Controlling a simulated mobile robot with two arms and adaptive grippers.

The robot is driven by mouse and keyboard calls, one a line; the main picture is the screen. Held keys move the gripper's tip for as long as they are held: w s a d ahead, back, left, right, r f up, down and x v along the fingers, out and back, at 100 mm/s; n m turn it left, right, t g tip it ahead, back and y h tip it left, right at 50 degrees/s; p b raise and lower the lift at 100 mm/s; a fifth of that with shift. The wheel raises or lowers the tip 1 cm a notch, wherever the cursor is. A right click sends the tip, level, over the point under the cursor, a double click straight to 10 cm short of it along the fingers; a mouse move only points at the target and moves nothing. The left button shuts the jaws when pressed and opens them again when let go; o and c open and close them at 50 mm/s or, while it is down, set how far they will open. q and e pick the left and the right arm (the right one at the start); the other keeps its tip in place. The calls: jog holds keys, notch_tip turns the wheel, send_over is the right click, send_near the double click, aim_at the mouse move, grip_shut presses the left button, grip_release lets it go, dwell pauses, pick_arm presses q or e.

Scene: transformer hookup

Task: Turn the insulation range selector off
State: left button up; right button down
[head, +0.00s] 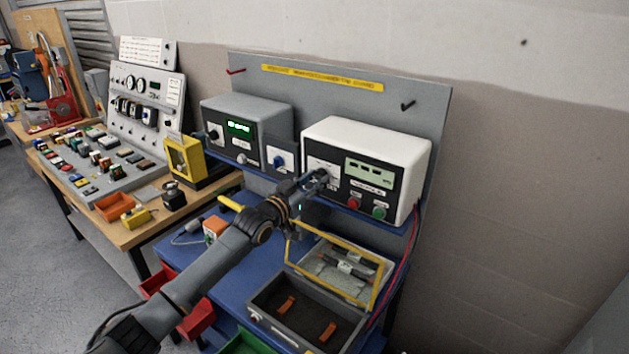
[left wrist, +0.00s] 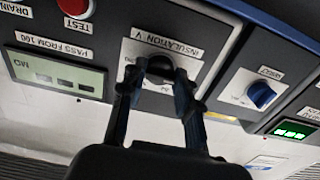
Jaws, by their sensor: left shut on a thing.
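The insulation range selector (left wrist: 160,66) is a dark round knob on a white plate (left wrist: 140,50) labelled "INSULATION V", seen upside down in the left wrist view. My left gripper (left wrist: 158,80) is shut on this knob, one finger on each side. In the head view, my left gripper (head: 322,177) reaches the left part of the front of the white tester box (head: 375,140) and hides most of the knob. The fingers hide part of the plate's markings, and I cannot read the knob's setting. My right gripper does not show.
The tester has a display (head: 369,173), a red button (head: 353,203) and a green button (head: 379,211). A blue knob (head: 280,160) and a grey unit with a green display (head: 239,127) stand to the left. An open case (head: 300,318) lies below my arm.

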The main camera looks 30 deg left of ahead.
pick_arm(q)
jog(key=shift+f, duration=0.2)
jog(key=o, duration=1.1)
jog(key=shift+r, duration=0.1)
jog(key=shift+o, duration=0.2)
jog(key=shift+s, duration=0.15)
jog(key=s+a, duration=0.1)
jog(key=s, duration=1)
jog(key=shift+s+a, duration=0.35)
